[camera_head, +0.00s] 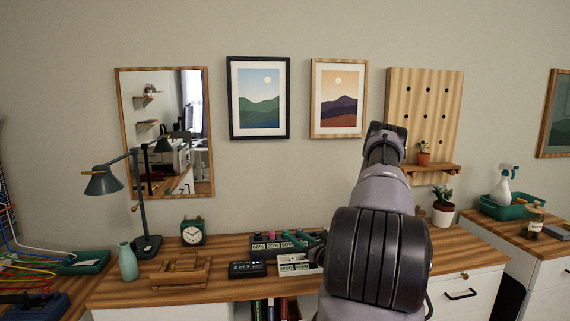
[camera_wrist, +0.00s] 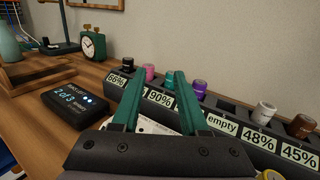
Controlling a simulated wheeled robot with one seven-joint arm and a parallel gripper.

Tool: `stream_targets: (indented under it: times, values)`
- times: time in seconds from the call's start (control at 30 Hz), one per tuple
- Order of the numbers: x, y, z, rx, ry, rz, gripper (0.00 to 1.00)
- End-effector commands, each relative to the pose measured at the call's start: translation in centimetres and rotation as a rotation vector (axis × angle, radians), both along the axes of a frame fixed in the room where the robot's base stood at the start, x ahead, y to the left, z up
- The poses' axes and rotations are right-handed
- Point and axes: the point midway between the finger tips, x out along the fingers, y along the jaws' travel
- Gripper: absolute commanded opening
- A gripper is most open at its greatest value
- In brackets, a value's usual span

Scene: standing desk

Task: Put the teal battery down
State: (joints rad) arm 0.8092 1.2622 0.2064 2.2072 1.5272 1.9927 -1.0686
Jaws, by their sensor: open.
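A teal battery (camera_wrist: 168,77) shows its top in the wrist view, in the dark rack (camera_wrist: 233,107) between the pink and purple batteries. My gripper (camera_wrist: 165,71) is open, with its two teal fingers spread and their tips on either side of the teal battery in the picture. I cannot tell if a finger touches it. The battery's lower part is hidden by the rack and fingers. In the head view my gripper is small over the rack (camera_head: 258,246), partly hidden by my arm.
The rack also holds black, pink (camera_wrist: 150,73), purple (camera_wrist: 198,88), white (camera_wrist: 264,112) and brown (camera_wrist: 301,125) batteries above percent labels; one label reads "empty". A black "2 of 3" display (camera_wrist: 75,103) stands left. A white tray (camera_head: 297,268) lies in front. A clock (camera_head: 193,232) and lamp (camera_head: 103,181) stand farther left.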

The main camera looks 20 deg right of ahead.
Motion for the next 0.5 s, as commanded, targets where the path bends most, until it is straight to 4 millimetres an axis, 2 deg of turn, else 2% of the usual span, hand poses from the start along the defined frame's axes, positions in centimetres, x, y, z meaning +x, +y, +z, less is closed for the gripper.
stream_targets:
  times: [0.03, 0.1, 0.23, 0.37, 0.5]
  values:
    - [0.8, 1.3, 2.6, -0.03, -0.031, 0.076, 0.44]
    - [1.3, 3.8, 6.3, -0.076, -0.069, 0.208, 0.44]
    - [0.8, 9.3, 13.0, -0.188, -0.126, 0.481, 0.44]
    - [-1.5, 14.5, 18.4, -0.328, -0.157, 0.739, 0.44]
    - [-5.3, 18.8, 22.8, -0.518, -0.17, 0.984, 0.44]
